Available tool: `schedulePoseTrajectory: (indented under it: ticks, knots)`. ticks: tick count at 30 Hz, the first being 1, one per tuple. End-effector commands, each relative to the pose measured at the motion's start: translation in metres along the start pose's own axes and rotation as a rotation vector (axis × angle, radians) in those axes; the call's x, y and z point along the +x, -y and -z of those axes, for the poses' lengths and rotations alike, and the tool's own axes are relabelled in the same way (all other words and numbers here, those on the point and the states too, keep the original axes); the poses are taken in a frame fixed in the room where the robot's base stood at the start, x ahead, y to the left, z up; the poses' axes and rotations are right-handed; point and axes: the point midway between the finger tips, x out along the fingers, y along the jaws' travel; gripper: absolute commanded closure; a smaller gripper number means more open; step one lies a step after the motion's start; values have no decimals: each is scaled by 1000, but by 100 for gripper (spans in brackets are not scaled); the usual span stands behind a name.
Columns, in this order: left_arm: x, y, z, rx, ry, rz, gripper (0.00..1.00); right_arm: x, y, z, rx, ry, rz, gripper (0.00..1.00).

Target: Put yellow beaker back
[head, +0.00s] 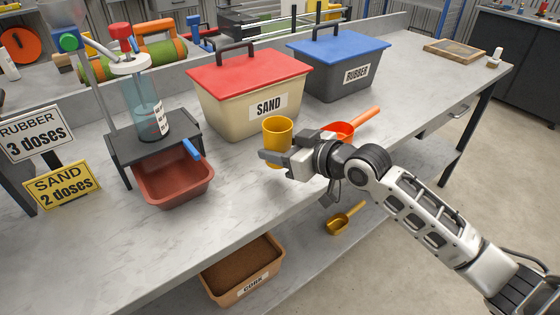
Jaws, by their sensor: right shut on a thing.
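The yellow beaker (279,128) is upright in front of the sand bin, its open mouth facing up. My right gripper (276,158) is shut on it, the fingers across its lower part, hiding some of it. I cannot tell whether the beaker's base touches the bench. My left gripper is not in view.
The sand bin (240,110) with red lid and the rubber bin (338,85) with blue lid stand behind. An orange scoop (362,116) lies behind my right gripper. A red tray (175,190) sits under the dosing stand (150,147) at left. The bench's front left is clear.

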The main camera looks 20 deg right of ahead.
Motion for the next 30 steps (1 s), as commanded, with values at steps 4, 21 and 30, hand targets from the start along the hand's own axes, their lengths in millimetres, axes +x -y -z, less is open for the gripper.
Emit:
schedulePoseTrajectory:
  ticks: [4,21,30]
  knots:
    - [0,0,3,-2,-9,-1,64,7,-4,-5,0,-2,-1,74]
    - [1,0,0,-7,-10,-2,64,17,-4,-38,-1,-3,-2,74]
    - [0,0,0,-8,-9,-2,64,17,-4,-37,-1,-1,-2,28]
